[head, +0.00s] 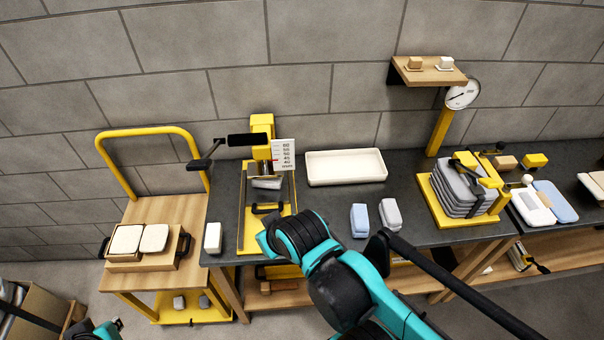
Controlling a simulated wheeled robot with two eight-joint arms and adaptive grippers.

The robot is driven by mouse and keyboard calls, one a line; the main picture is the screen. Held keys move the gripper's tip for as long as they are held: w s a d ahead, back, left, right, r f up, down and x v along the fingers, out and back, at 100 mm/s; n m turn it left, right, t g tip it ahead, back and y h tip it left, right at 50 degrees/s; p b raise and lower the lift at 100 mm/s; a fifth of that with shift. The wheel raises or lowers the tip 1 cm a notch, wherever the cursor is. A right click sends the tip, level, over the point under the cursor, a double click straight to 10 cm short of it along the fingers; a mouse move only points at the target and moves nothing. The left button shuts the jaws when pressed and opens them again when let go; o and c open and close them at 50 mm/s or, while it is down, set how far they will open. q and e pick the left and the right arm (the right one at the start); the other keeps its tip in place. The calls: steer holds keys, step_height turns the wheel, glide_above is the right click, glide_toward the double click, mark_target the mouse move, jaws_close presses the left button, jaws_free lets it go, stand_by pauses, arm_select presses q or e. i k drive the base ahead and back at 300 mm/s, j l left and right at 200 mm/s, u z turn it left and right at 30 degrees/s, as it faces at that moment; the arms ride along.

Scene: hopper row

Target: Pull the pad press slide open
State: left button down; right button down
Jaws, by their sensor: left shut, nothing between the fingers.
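The pad press (262,130) is a yellow stand with a black lever and a millimetre scale, left of centre on the dark bench. A grey pad (267,183) shows under the press head. My left gripper (92,331) shows only as a teal and black piece at the bottom left edge; it is shut, empty and far from the press. My right arm reaches up from below and covers the slide's front right corner; its fingers are hidden.
A white tray (345,167) stands right of the press. A white block (213,238) is at its left, and blue (359,221) and grey (391,214) blocks lie to the right. A yellow-handled cart (186,220) stands left. A strapped grey stack (463,190) is farther right.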

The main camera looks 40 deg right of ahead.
mark_target(255, 198)
steer(key=z, duration=0.45)
steer(key=i+l+z, duration=0.1)
steer(key=l+z, duration=0.15)
steer(key=i+l+z, duration=0.1)
steer(key=l+z, duration=0.2)
steer(key=l, duration=0.15)
